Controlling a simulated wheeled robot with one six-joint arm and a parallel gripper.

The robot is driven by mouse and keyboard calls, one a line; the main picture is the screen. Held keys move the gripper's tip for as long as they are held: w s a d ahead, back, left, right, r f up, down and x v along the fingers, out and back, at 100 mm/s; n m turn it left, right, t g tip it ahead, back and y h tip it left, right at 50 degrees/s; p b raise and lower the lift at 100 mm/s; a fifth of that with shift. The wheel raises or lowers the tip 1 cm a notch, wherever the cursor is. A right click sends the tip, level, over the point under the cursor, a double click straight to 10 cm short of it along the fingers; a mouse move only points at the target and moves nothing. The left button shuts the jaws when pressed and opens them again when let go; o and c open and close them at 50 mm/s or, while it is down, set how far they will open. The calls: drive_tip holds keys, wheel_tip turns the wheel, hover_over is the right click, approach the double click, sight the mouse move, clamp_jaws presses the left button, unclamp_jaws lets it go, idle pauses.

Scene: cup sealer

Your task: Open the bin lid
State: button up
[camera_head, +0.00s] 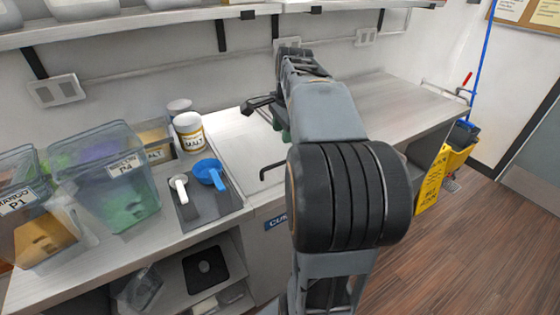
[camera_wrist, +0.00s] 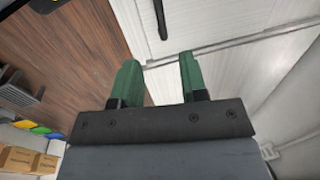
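A pale flat panel that looks like the bin lid (camera_head: 237,150) lies level with the counter in the head view, left of my arm. A black bar handle (camera_head: 272,170) is at its front edge, and a black bar, probably this handle, also shows in the wrist view (camera_wrist: 161,18). My gripper (camera_wrist: 158,60) has two green fingers, parted with nothing between them. The bar lies beyond the fingertips, apart from them. In the head view my arm hides most of the gripper and the lid's right part.
Left on the counter are clear ingredient tubs (camera_head: 105,180), a MALT jar (camera_head: 189,132) and a dark tray (camera_head: 207,205) with a blue scoop (camera_head: 210,172) and a white scoop (camera_head: 179,188). A shelf (camera_head: 150,22) runs above. A yellow floor sign (camera_head: 431,185) stands right.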

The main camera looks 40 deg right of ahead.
sight(279, 163)
drive_tip(key=f, duration=0.4)
drive_tip(key=w+f, duration=0.1)
drive_tip(key=f, duration=0.3)
drive_tip(key=w+f, duration=0.1)
drive_tip(key=f, duration=0.3)
drive_tip(key=shift+w+d, duration=0.15)
drive_tip(key=shift+w, duration=0.05)
clamp_jaws()
